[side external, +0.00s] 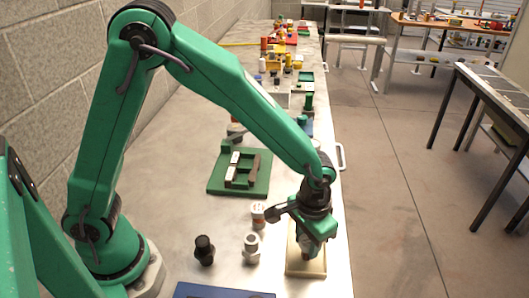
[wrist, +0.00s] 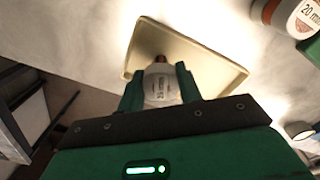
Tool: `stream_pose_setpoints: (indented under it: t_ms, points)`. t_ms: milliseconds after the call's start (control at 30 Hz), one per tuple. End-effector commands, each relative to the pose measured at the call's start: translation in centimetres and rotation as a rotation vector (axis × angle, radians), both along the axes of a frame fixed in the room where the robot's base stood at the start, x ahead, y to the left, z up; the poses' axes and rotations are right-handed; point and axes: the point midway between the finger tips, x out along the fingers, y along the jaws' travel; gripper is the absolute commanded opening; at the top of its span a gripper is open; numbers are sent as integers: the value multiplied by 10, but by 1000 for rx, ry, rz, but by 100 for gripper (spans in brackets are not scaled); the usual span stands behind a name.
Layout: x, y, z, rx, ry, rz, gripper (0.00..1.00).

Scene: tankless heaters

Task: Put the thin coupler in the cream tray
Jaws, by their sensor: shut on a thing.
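My gripper (wrist: 160,88) is shut on a coupler (wrist: 160,82) with a white printed label and a copper-brown end. The label text is too small to read surely, so I cannot tell its size. The cream tray (wrist: 218,70) lies beneath and beyond the held coupler in the wrist view. In the side view, my gripper (side external: 307,236) points down over the cream tray (side external: 306,269) near the table's right edge. The coupler's reddish lower part shows between the jaws, low over the tray; I cannot tell whether it touches.
Another coupler (side external: 258,214), white-labelled with orange-red ends, stands left of the tray; its label reads 20 in the wrist view (wrist: 306,16). A grey fitting (side external: 251,248), a black fitting (side external: 204,250) and a blue tray (side external: 222,291) are nearby. A green fixture (side external: 258,185) lies farther back.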

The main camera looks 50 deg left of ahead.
Motion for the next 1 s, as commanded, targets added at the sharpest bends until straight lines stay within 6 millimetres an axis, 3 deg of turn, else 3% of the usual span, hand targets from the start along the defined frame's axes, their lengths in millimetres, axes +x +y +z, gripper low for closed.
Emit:
stream_pose_setpoints:
  t_ms: [433,467,567,1000]
  points:
    - [0,0,-7,0,1,0,4]
    - [0,0,-6,0,0,0,41]
    - [0,0,-6,0,0,0,60]
    - [0,0,-2,0,-1,0,60]
